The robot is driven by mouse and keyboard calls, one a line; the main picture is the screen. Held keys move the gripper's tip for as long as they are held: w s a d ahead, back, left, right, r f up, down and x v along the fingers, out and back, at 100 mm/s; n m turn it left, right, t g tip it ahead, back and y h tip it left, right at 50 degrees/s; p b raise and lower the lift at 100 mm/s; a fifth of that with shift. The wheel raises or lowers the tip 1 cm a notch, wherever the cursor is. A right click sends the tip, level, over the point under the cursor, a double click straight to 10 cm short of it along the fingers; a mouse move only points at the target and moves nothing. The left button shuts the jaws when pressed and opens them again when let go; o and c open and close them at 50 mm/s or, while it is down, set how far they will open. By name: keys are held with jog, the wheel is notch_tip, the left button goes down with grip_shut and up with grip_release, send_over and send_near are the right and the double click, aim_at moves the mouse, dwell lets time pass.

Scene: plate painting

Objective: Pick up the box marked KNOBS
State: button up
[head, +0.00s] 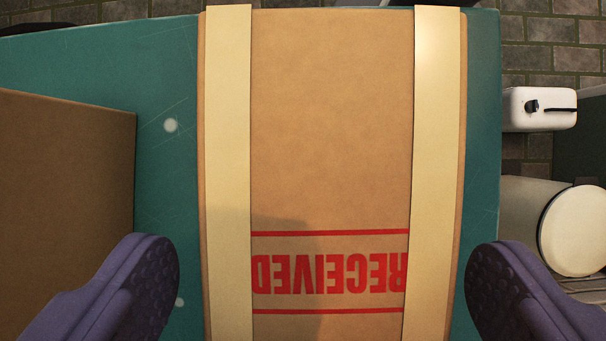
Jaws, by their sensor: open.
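A brown cardboard box (330,130) with two cream straps lies right below the camera. Its top carries a red RECEIVED stamp, upside down in the picture; no KNOBS mark is visible on it. My gripper (322,285) is open, with one purple finger to the left of this box and one to the right. I cannot tell how high the fingertips are relative to the box top. Another plain brown box (65,190) is at the left, partly out of the picture and partly behind the left finger. No marking shows on it.
Both boxes are on a teal surface (165,70), whose right edge runs just right of the strapped box. Beyond that edge are a white rounded case (540,108) and a pale cylinder (575,230). A brick-patterned floor (555,45) shows at the top.

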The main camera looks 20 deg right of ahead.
jog(key=b+x, duration=0.3)
jog(key=x, duration=0.2)
jog(key=shift+f, duration=0.35)
jog(key=shift+a+r, duration=0.1)
jog(key=c, duration=1.3)
